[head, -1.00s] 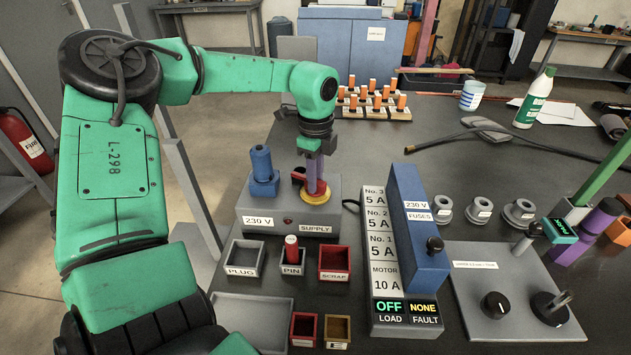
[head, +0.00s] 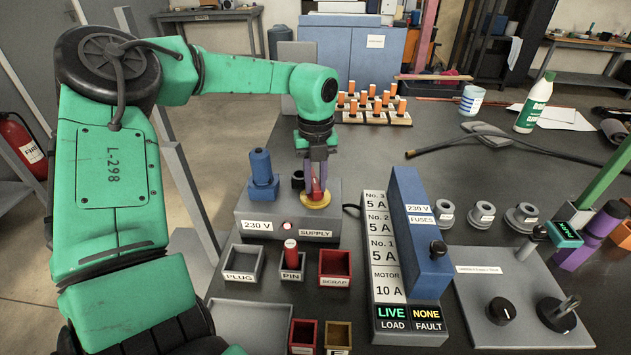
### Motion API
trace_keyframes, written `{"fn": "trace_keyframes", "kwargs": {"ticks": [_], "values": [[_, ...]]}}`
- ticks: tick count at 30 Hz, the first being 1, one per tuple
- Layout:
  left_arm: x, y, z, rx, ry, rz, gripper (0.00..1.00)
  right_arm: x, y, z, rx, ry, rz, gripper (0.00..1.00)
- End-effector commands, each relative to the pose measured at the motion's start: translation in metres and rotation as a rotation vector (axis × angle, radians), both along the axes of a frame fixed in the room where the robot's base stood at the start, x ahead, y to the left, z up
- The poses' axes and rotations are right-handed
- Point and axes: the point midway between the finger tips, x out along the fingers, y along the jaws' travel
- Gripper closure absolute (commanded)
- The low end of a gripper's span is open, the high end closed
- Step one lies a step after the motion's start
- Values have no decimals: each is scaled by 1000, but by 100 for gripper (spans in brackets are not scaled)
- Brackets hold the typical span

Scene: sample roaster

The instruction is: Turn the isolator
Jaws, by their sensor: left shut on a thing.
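The supply box (head: 245,225) is grey, with a 230 V label and a SUPPLY label. The isolator has a red handle (head: 316,187) standing on a yellow disc (head: 318,203) at the right of the box's top. My left gripper (head: 317,180) comes down from above and is shut on the red handle, partly hiding it. The small lamp (head: 287,226) on the box front is lit. The load display (head: 391,312) reads LIVE in green; the fault display (head: 426,313) reads NONE. My right gripper is not in view.
A blue plug-like piece (head: 262,170) stands on the supply box's left. In front are PLUG (head: 231,276), PIN (head: 282,276) and SCRAP (head: 335,283) trays. The blue fuse cover (head: 418,230) stands to the right. Orange-topped pieces (head: 375,103) stand behind.

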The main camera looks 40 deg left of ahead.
Motion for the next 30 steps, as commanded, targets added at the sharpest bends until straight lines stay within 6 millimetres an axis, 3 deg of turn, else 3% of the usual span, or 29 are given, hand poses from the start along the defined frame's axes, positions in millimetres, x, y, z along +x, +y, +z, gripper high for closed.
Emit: {"fn": "trace_keyframes", "kwargs": {"ticks": [12,29,30], "values": [[1,0,1,1,-3,-209,100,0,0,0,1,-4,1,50],[1,0,1,0,-4,-239,100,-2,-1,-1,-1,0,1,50],[1,0,1,0,-4,-239,60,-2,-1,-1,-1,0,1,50]]}}
